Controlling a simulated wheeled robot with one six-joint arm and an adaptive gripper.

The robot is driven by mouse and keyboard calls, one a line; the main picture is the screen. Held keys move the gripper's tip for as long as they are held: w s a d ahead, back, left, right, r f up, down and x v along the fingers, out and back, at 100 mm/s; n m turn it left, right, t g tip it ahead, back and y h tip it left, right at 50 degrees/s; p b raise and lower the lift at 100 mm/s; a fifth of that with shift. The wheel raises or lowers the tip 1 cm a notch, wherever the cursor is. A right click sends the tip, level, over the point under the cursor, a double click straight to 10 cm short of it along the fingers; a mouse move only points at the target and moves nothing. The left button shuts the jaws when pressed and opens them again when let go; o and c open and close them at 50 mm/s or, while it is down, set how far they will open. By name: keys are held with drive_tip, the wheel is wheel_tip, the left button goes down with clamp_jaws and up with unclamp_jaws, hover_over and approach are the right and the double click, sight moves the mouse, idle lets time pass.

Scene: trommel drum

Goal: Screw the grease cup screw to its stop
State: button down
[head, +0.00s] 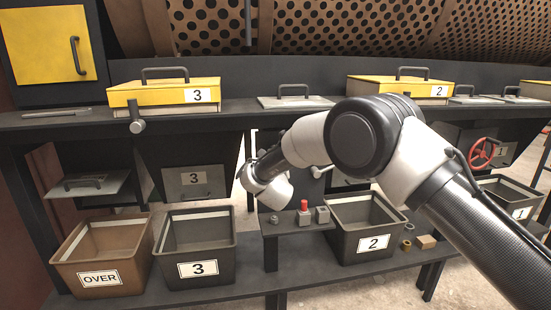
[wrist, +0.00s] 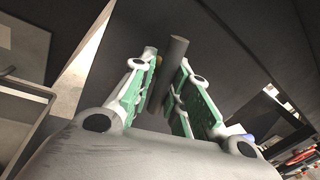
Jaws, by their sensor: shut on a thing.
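In the wrist view, my gripper (wrist: 169,65) has its green-padded fingers on both sides of a grey round rod (wrist: 174,58). The fingers are shut on this rod, which I take to be the grease cup screw. The rod's far end sticks out past the fingertips, in front of a dark surface. Its threads and any gap to its stop cannot be made out. In the head view, my gripper (head: 250,172) is at the dark frame between the 3 and 2 chutes, mostly hidden by my wrist. The screw is hidden there.
A small shelf (head: 290,229) below my wrist holds a red-topped part (head: 304,207) and small blocks. Crates 3 (head: 200,243) and 2 (head: 366,228) and the OVER crate (head: 105,262) stand on the lower bench. A red handwheel (head: 482,152) is at right.

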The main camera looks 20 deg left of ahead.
drive_tip(key=shift+w+d+m+g, duration=0.15)
drive_tip(key=shift+m+g, duration=0.15)
drive_tip(key=shift+m, duration=1.4)
drive_tip(key=c, duration=1.5)
unclamp_jaws()
drive_tip(key=shift+d, duration=0.1)
drive_tip(key=shift+o, duration=0.2)
drive_tip(key=shift+s, duration=0.2)
drive_tip(key=shift+s, duration=0.35)
drive_tip(key=v, duration=1.1)
drive_tip(key=shift+d, duration=0.1)
